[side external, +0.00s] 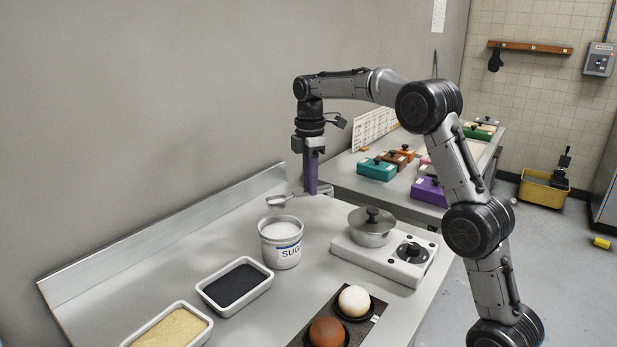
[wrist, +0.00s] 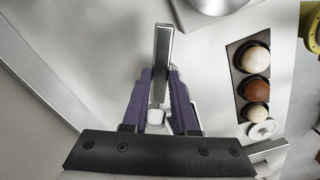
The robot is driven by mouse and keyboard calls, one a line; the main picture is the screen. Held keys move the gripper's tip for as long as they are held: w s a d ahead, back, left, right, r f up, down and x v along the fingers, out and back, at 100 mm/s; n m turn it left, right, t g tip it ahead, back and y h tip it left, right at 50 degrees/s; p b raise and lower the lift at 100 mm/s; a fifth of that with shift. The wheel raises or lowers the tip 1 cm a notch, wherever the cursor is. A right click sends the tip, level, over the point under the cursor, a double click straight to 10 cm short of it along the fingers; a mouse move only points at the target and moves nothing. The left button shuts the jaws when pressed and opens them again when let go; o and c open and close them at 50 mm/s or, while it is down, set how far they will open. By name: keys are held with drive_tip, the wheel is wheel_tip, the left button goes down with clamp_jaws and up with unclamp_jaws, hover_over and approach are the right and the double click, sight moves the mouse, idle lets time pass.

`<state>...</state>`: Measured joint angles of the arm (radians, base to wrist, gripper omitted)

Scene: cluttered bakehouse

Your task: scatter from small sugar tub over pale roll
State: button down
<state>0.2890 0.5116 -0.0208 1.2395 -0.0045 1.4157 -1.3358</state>
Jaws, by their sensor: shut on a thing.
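The small sugar tub (side external: 282,246), a white pot lettered "SUG", stands open on the steel bench with white sugar inside. My gripper (side external: 312,190), with purple fingers, is shut on the handle of a metal scoop (side external: 279,202). The scoop hangs in the air above the tub, apart from it; whether it holds sugar cannot be told. In the wrist view the handle (wrist: 163,48) sits between my fingers (wrist: 160,85). The pale roll (side external: 354,300) sits on a dark board, right of the tub and nearer the camera; it also shows in the wrist view (wrist: 257,60).
A brown roll (side external: 327,332) sits beside the pale one; a smaller pale roll (wrist: 257,113) shows beyond it. A white burner (side external: 385,258) with a lidded pot (side external: 371,228) stands right of the tub. Trays of black (side external: 235,286) and tan grains (side external: 170,330) lie left.

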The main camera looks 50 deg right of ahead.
wheel_tip(320, 180, down, 2)
drive_tip(key=shift+f, duration=0.25)
drive_tip(key=shift+s+a+r+t, duration=0.15)
drive_tip(key=shift+t, duration=0.15)
drive_tip(key=t+h, duration=0.1)
drive_tip(key=t, duration=0.1)
drive_tip(key=s+t+h, duration=0.1)
drive_tip(key=t+h, duration=0.1)
drive_tip(key=t, duration=0.1)
drive_tip(key=s+a+t+h, duration=0.1)
drive_tip(key=t, duration=0.1)
drive_tip(key=shift+f+h, duration=0.25)
drive_tip(key=shift+h, duration=0.15)
drive_tip(key=shift+s+a+f+t, duration=0.15)
drive_tip(key=shift+s+f+t, duration=0.05)
drive_tip(key=shift+t, duration=0.6)
drive_tip(key=shift+s+a+f+t+h, duration=0.1)
drive_tip(key=shift+f+t+h, duration=0.05)
drive_tip(key=shift+t+h, duration=0.3)
